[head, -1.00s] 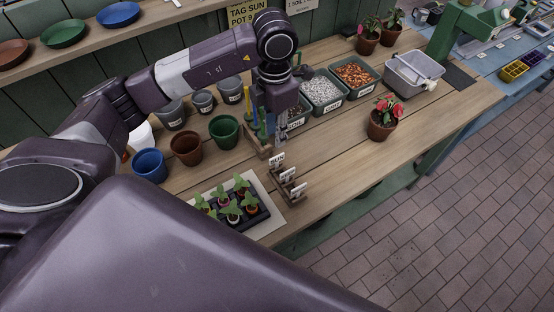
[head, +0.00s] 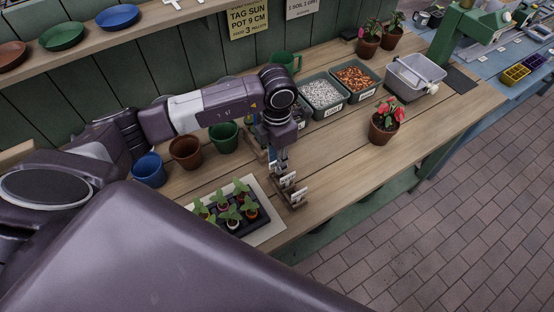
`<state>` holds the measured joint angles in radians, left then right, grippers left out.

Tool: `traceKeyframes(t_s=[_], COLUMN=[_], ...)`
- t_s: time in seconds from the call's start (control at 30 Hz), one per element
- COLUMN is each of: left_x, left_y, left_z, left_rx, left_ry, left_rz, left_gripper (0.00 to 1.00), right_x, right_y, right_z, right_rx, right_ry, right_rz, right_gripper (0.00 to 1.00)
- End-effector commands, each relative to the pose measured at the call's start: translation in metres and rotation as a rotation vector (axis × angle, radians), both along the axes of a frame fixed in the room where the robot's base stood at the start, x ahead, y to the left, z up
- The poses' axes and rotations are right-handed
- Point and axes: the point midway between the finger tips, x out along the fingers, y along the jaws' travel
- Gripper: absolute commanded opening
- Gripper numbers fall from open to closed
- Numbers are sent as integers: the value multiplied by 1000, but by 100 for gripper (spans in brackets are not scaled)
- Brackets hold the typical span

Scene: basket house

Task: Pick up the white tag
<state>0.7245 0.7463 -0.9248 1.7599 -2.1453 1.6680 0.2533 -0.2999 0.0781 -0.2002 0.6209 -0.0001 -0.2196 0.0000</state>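Small white tags stand upright in a wooden rack (head: 299,205) near the front edge of the bench. Two show clearly: a middle white tag (head: 288,181) and a front white tag (head: 299,196). The rear part of the rack is covered by my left gripper (head: 283,168), which points down at it. The fingers are small and dark here, so I cannot tell whether they are open or touch a tag. My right gripper is out of view.
A seedling tray (head: 231,208) on a pale board (head: 266,235) lies just left of the rack. Blue (head: 148,170), brown (head: 185,151) and green (head: 223,137) pots stand behind it. A flowering potted plant (head: 384,122) stands to the right, with clear bench between.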

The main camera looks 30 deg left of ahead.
Motion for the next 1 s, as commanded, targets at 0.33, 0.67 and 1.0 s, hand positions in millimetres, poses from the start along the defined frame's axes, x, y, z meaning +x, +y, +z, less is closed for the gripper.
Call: traceKeyframes(t_s=[0.33,0.67,1.0], left_x=[0,0,0], left_y=[0,0,0], left_z=[-10,-10,-8], left_rx=[0,0,0], left_ry=[-1,-1,-1], left_rz=[-2,-1,-1], left_gripper=[23,0,0], right_x=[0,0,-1], right_y=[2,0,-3], right_z=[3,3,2], right_rx=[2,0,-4], right_ry=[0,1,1], right_rz=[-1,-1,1], right_gripper=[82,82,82])
